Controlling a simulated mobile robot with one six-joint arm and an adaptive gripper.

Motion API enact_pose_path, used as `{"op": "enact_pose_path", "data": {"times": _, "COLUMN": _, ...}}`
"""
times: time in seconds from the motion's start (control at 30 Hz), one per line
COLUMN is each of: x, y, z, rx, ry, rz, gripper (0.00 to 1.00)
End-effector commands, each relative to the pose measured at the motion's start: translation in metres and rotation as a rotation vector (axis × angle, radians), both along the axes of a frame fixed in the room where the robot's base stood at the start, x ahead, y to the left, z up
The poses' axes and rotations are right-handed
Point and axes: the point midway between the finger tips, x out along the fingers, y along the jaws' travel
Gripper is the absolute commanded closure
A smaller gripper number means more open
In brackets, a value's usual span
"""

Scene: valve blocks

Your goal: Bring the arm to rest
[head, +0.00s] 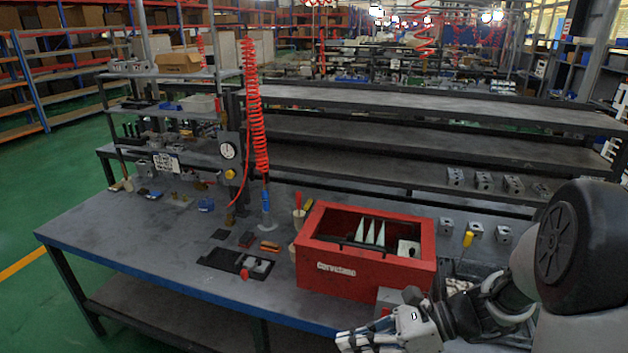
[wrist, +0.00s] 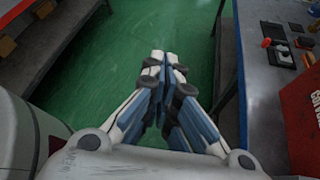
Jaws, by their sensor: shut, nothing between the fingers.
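My gripper (head: 350,340) is at the bottom of the head view, in front of the workbench and low to the right of centre. In the wrist view my gripper (wrist: 165,62) has its fingers together, with nothing between them, over the green floor (wrist: 190,30). My arm comes in from the right side of the head view and bends down to the gripper. The gripper is apart from the bench edge (wrist: 241,80), which runs along its right in the wrist view.
The workbench (head: 150,245) carries a red box (head: 345,267), a black tray with small parts (head: 237,263) and a gauge stand (head: 229,152) with a red coiled hose (head: 252,100). Several metal valve blocks (head: 483,182) stand at the right. Open green floor lies left of the bench.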

Motion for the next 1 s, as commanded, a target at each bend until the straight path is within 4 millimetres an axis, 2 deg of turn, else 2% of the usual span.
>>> {"op": "enact_pose_path", "data": {"times": 0.03, "x": -0.016, "y": 0.007, "z": 0.013, "rx": -0.075, "ry": -0.087, "rz": 0.092, "gripper": 1.00}}
{"op": "enact_pose_path", "data": {"times": 0.23, "x": -0.076, "y": 0.009, "z": 0.037, "rx": -0.366, "ry": -0.422, "rz": 0.470, "gripper": 1.00}}
{"op": "enact_pose_path", "data": {"times": 0.4, "x": -0.116, "y": -0.006, "z": 0.053, "rx": -0.609, "ry": -0.708, "rz": 0.797, "gripper": 1.00}}
{"op": "enact_pose_path", "data": {"times": 0.5, "x": -0.133, "y": -0.020, "z": 0.063, "rx": -0.754, "ry": -0.872, "rz": 0.990, "gripper": 1.00}}
{"op": "enact_pose_path", "data": {"times": 0.73, "x": -0.153, "y": -0.053, "z": 0.085, "rx": -1.045, "ry": -1.163, "rz": 1.368, "gripper": 1.00}}
{"op": "enact_pose_path", "data": {"times": 0.9, "x": -0.156, "y": -0.065, "z": 0.095, "rx": -1.158, "ry": -1.256, "rz": 1.506, "gripper": 1.00}}
{"op": "enact_pose_path", "data": {"times": 1.0, "x": -0.156, "y": -0.067, "z": 0.097, "rx": -1.181, "ry": -1.271, "rz": 1.532, "gripper": 1.00}}
